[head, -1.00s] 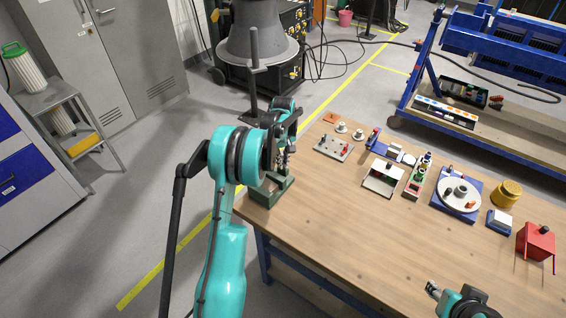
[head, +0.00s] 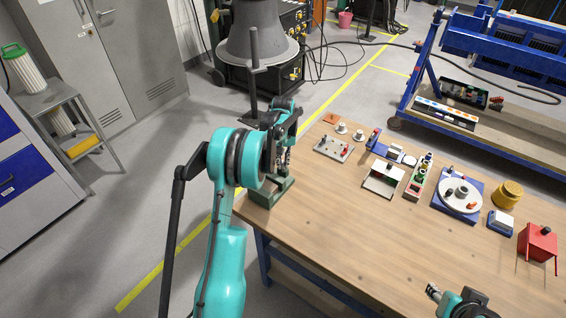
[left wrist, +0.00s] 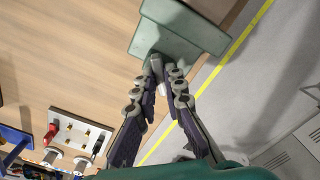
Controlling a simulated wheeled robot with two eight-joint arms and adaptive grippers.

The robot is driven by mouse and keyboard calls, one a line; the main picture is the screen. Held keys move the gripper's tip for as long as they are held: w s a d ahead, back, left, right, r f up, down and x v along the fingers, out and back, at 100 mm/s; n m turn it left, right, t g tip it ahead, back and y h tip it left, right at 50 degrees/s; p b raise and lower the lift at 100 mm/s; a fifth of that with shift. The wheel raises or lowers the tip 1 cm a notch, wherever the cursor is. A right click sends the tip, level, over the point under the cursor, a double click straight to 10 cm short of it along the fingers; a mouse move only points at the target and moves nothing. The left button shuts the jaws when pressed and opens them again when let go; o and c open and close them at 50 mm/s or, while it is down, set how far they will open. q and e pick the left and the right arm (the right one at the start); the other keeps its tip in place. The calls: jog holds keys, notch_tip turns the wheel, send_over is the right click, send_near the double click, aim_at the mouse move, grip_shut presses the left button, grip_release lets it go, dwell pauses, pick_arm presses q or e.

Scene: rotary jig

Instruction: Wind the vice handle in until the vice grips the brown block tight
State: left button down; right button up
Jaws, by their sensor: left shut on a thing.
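The green vice (head: 268,196) stands at the left corner of the wooden table, partly covered by my left arm. Its green body also shows at the top of the left wrist view (left wrist: 180,32). My left gripper (head: 283,172) is at the vice. In the left wrist view its fingertips (left wrist: 158,64) come together at the vice's near side, shut on what I take to be the vice handle, mostly hidden between them. I cannot make out the brown block or the jaw gap. My right gripper (head: 436,292) is over the table's front, away from the vice; its opening is unclear.
A grey plate with pegs (head: 333,149) lies right of the vice. The table's front middle is clear.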

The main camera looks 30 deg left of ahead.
aim_at(283, 164)
pick_arm(q)
jog(key=c, duration=1.6)
grip_release()
notch_tip(283, 164, up, 12)
